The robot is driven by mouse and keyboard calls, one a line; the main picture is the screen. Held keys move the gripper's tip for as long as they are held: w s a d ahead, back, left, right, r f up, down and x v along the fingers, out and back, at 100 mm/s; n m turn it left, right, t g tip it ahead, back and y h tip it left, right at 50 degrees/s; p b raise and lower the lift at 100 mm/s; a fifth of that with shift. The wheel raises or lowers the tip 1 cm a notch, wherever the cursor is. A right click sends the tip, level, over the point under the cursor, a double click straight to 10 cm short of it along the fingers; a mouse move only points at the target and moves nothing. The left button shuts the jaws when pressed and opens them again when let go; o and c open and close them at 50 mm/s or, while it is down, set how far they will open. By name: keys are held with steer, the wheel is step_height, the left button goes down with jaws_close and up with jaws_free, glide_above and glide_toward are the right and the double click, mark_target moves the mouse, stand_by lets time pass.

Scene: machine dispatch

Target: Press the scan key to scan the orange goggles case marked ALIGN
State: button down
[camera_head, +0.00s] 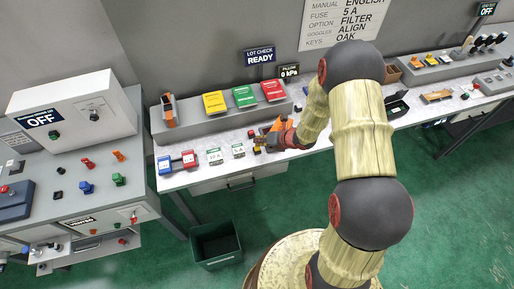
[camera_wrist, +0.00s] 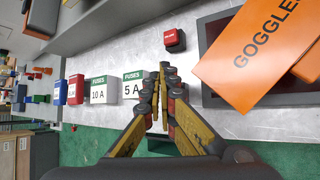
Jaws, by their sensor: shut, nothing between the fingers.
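The orange goggles case (camera_wrist: 250,55) lies at the upper right of the wrist view with the word GOGGLES showing; I see no ALIGN mark on it. It also shows in the head view (camera_head: 277,124), partly behind my arm. It lies over a dark frame or pad (camera_wrist: 211,30). A red key on a black base (camera_wrist: 174,38), its small label unreadable, sits on the bench left of the case; I cannot confirm it is the scan key. My gripper (camera_wrist: 163,72) is shut and empty, its tips in front of the red key in the picture and apart from it.
Fuse boxes marked 10 A (camera_wrist: 105,88) and 5 A (camera_wrist: 133,86) stand left of my fingers. Red and blue items (camera_head: 178,161) lie farther left. A grey shelf (camera_head: 215,118) holds yellow, green and red cases. The LOT CHECK sign (camera_head: 259,55) reads READY. A green bin (camera_head: 215,244) stands below.

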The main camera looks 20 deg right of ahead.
steer(key=shift+f, duration=0.15)
steer(key=shift+f+b, duration=0.3)
steer(key=shift+b, duration=0.35)
steer(key=shift+f+b, duration=0.5)
steer(key=shift+b, duration=0.1)
stand_by(0.9)
steer(key=shift+r, duration=0.1)
steer(key=shift+r+p, duration=0.45)
steer(key=shift+r, duration=0.4)
steer(key=shift+r+p, duration=1.45)
steer(key=shift+r, duration=1.05)
